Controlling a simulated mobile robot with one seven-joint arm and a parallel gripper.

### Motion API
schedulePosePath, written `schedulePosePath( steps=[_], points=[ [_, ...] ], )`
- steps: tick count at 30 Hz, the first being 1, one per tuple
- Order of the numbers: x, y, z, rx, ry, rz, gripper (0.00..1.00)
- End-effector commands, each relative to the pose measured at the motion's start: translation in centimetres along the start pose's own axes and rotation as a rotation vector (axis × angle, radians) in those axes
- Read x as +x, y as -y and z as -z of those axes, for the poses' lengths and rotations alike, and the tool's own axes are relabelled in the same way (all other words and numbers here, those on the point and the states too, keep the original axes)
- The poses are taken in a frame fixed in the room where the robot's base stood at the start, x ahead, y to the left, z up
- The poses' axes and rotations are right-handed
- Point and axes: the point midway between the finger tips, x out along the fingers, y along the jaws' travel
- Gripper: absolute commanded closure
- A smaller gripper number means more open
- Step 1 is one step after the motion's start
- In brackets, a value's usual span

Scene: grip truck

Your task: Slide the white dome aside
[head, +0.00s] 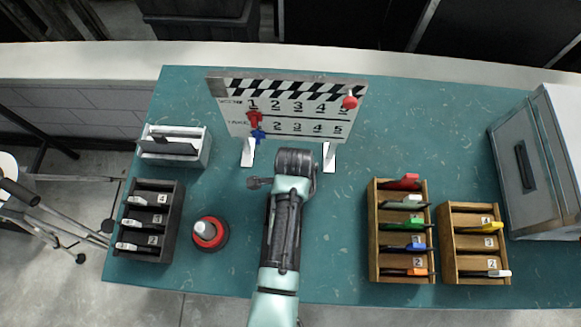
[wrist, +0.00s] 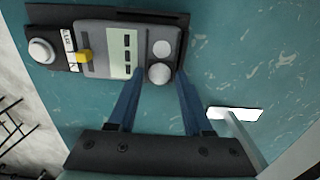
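In the wrist view, a dark device lies on the teal table with a grey panel (wrist: 105,48). A rounded white dome (wrist: 42,50) sits at its left end. A pale grey-white round knob (wrist: 159,74) sits at its right end, below a flat light disc (wrist: 162,48). I cannot tell for sure which round piece is the task's dome. My gripper (wrist: 161,78) is open, its two blue fingers apart, with the knob showing between the fingertips; contact is unclear. In the head view, my wrist is before the clapper board (head: 290,108), and the device and fingers cannot be made out.
A yellow switch (wrist: 84,57) is on the device. A white board foot (wrist: 236,113) is close to the right finger. Wooden racks (head: 402,275) and a grey case (head: 548,165) stand right.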

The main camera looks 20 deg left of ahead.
Motion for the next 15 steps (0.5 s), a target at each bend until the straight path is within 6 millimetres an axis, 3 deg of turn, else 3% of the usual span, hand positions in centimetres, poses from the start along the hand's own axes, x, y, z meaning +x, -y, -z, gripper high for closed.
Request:
schedulePosePath(
  steps=[3, 15],
  points=[
    [-0.01, 0.02, -0.02, 0.000, 0.000, 0.001, 0.31],
    [-0.80, 0.11, -0.05, 0.000, 0.001, 0.004, 0.31]
  ],
)
